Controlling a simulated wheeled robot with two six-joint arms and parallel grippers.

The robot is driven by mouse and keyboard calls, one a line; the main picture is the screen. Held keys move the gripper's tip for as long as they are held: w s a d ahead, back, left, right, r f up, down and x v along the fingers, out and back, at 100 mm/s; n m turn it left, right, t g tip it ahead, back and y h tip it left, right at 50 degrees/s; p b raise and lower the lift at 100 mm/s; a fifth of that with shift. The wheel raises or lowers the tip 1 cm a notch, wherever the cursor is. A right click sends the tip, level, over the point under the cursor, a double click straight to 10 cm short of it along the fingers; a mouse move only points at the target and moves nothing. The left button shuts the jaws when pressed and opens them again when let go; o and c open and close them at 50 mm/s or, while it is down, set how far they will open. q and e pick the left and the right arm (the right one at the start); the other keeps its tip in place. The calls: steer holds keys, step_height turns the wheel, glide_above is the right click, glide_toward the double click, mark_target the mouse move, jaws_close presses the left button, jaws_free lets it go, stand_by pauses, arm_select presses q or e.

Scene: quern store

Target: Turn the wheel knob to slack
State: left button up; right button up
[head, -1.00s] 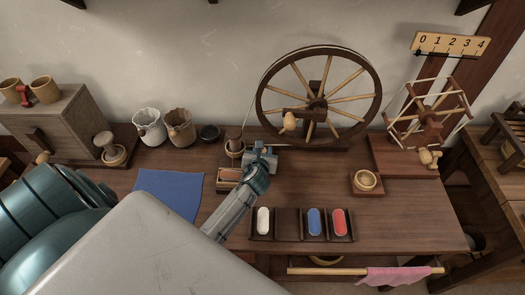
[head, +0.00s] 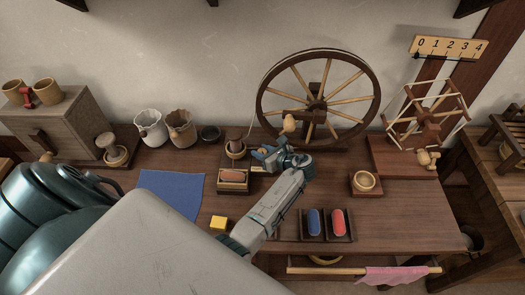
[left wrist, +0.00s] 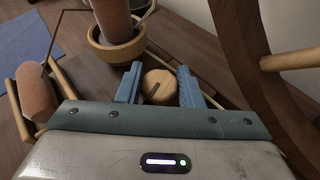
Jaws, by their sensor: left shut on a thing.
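The big spoked wheel (head: 371,108) stands upright at the back of the table. The wheel knob (left wrist: 160,87), round pale wood with a dark slot on its face, sits between the blue fingers of my left gripper (left wrist: 160,90) in the left wrist view. The gripper is shut on it. In the head view my left gripper (head: 263,155) is low at the left of the wheel and hides the knob. Another wooden knob (head: 289,123) sticks out at the wheel's hub support. My right gripper is not in view.
A wooden cup (left wrist: 118,48) holding a reddish-brown piece stands close by the gripper.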

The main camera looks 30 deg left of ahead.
arm_select(q)
steer(key=shift+f+n+g, duration=0.1)
steer(key=shift+n+g, duration=0.9)
steer(key=shift+g, duration=0.3)
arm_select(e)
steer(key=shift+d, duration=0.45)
arm_select(q)
steer(key=shift+s, duration=0.1)
steer(key=o, duration=1)
steer(key=shift+c, duration=0.2)
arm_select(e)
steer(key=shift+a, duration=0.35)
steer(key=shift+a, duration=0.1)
